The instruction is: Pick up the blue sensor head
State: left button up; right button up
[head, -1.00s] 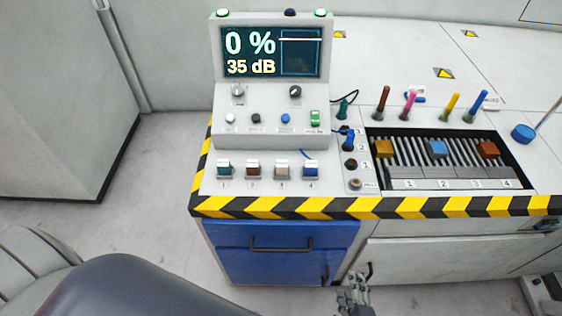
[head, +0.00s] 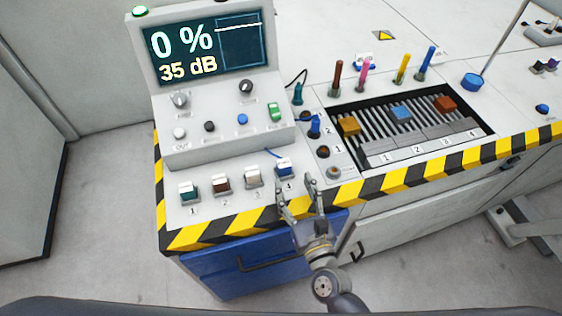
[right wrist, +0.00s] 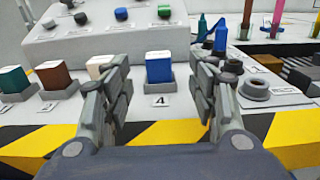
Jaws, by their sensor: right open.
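The blue sensor head (head: 284,169), a small block with a pale top, sits upright in holder 4 at the right end of a row on the console's front ledge. In the right wrist view the blue sensor head (right wrist: 159,67) shows between and beyond my fingers, and nothing touches it. My right gripper (head: 299,198) is open and empty just in front of holder 4, over the striped edge. It also shows in the right wrist view (right wrist: 161,95), with a finger on each side of the block. My left gripper is not in view.
Beside it in the row stand a white block (head: 252,177), a brown block (head: 222,184) and a teal block (head: 189,192). The control console (head: 215,130) rises behind. A blue plug (head: 314,127) and sockets are to the right. A blue drawer (head: 235,270) is below.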

aim_at(285, 168)
jog(key=x, duration=0.3)
jog(key=shift+w+a+r, duration=0.1)
jog(key=shift+w+a, duration=0.1)
jog(key=shift+w, duration=0.05)
jog(key=p+x, duration=0.1)
jog(key=x, duration=0.3)
jog(key=shift+w+a+p, duration=0.15)
jog(key=shift+w+p, duration=0.15)
jog(key=shift+w, duration=0.05)
jog(key=c, duration=1)
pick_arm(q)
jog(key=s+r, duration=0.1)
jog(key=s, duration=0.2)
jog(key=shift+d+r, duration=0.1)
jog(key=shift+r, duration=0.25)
pick_arm(e)
jog(key=shift+c, duration=1.2)
